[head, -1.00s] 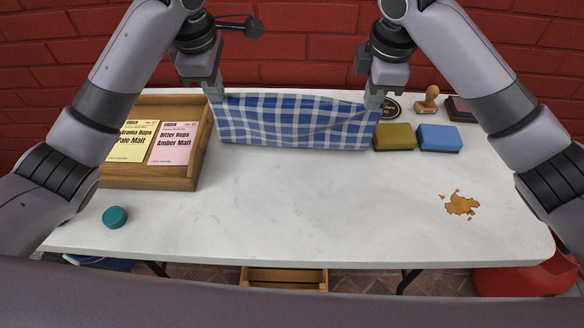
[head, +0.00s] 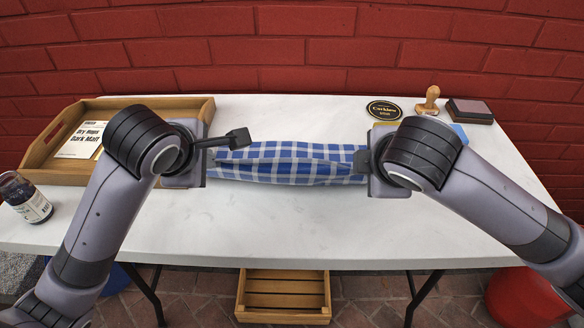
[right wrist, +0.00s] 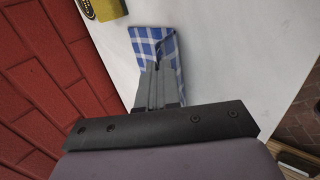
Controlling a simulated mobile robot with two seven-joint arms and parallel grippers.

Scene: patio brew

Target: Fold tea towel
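The blue-and-white checked tea towel (head: 285,163) is stretched between my two grippers over the white table (head: 270,225). It looks creased lengthwise, with a darker lower layer bulging toward me; whether it touches the table is hard to tell. My left gripper (head: 206,168) is at the towel's left end, fingers mostly hidden by the wrist, and appears shut on it. My right gripper (head: 364,166) is at the right end. In the right wrist view its fingers (right wrist: 156,72) are close together on the towel (right wrist: 158,45).
A round black label (head: 384,110), a wooden stamp (head: 428,100), an ink pad (head: 469,110) and a partly hidden blue sponge (head: 460,133) are at the back right. The front middle is clear.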

